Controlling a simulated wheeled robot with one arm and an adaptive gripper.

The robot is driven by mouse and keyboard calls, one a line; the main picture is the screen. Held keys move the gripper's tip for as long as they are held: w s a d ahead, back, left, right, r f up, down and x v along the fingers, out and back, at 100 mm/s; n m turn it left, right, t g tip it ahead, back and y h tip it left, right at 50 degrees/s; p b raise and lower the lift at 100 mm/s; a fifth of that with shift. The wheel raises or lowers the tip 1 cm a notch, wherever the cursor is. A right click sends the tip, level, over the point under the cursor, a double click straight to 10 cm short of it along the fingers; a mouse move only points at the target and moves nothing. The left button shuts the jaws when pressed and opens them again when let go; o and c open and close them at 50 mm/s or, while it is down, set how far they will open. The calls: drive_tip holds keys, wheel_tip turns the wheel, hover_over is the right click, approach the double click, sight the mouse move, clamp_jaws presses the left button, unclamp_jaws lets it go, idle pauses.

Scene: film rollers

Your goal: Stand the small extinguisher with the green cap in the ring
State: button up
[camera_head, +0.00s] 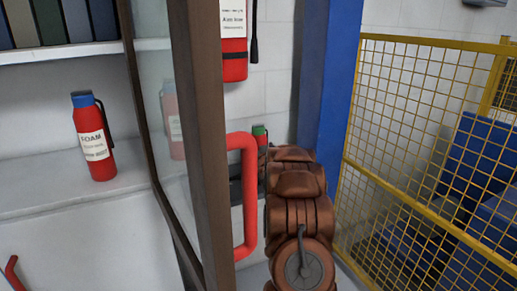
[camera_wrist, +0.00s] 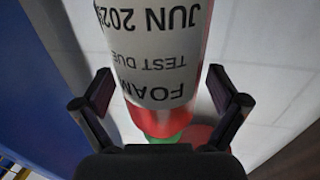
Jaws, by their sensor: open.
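The small extinguisher with the green cap (camera_head: 259,131) shows in the head view, just past the red door handle. Most of its body is hidden by the handle and my arm. In the wrist view a red extinguisher (camera_wrist: 155,70) with a white FOAM label fills the middle, upside down in the picture, with green (camera_wrist: 168,138) at its lower end. My gripper (camera_wrist: 162,88) is open, one finger on each side of it, with gaps showing. In the head view my arm hides the gripper. I cannot make out the ring.
A brown-framed glass door (camera_head: 208,140) with a red handle (camera_head: 247,195) stands left of my arm. A blue-capped extinguisher (camera_head: 93,135) stands on the left shelf. Another red extinguisher (camera_head: 234,60) is on the wall. A blue post (camera_head: 332,80) and yellow mesh fence (camera_head: 400,120) stand right.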

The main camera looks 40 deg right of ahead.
drive_tip(key=b+v, duration=0.1)
drive_tip(key=v, duration=1.1)
idle(0.9)
